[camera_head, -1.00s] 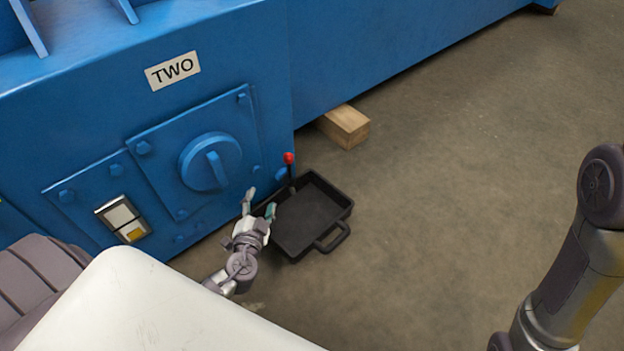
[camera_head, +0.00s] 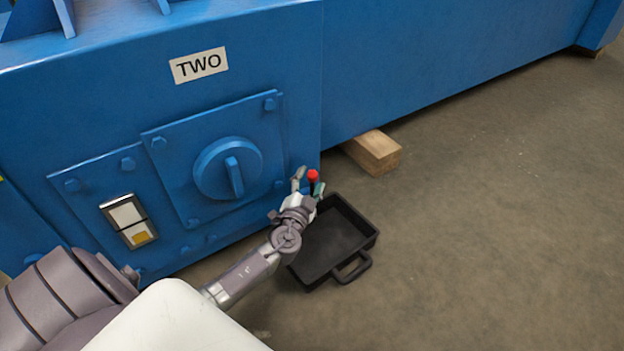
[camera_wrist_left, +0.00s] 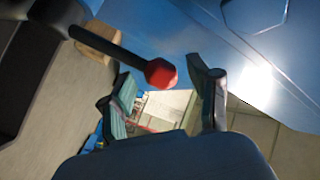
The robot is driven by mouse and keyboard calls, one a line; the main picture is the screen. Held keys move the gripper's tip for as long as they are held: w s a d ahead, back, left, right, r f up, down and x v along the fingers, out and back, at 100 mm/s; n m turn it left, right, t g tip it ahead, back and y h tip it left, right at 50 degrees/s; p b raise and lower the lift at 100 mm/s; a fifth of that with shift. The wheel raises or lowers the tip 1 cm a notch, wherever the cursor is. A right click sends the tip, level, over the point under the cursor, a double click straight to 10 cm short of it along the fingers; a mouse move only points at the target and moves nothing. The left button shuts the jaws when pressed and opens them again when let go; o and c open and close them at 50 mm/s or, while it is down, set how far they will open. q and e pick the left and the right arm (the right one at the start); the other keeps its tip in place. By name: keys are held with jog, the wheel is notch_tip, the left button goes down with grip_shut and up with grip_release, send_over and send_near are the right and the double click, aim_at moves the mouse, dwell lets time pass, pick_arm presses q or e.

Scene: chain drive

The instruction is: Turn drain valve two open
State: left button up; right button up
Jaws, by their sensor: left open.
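The drain valve's lever is a dark rod with a red knob (camera_head: 313,175), low at the right end of the blue housing marked TWO (camera_head: 198,65). My left gripper (camera_head: 308,184) is open, with its fingers just in front of and around the knob in the head view. In the left wrist view the red knob (camera_wrist_left: 160,73) on its dark rod lies ahead of the open fingers (camera_wrist_left: 168,98). I cannot tell whether they touch it. The lever's base is hidden behind my gripper in the head view. My right gripper is not in view.
A black drip tray (camera_head: 335,240) with a handle lies on the floor below the lever. A wooden block (camera_head: 373,152) supports the housing. A round blue cover with a grip (camera_head: 227,168) is left of the lever. The floor to the right is clear.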

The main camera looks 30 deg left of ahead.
pick_arm(q)
jog(key=shift+x, duration=1.1)
grip_shut()
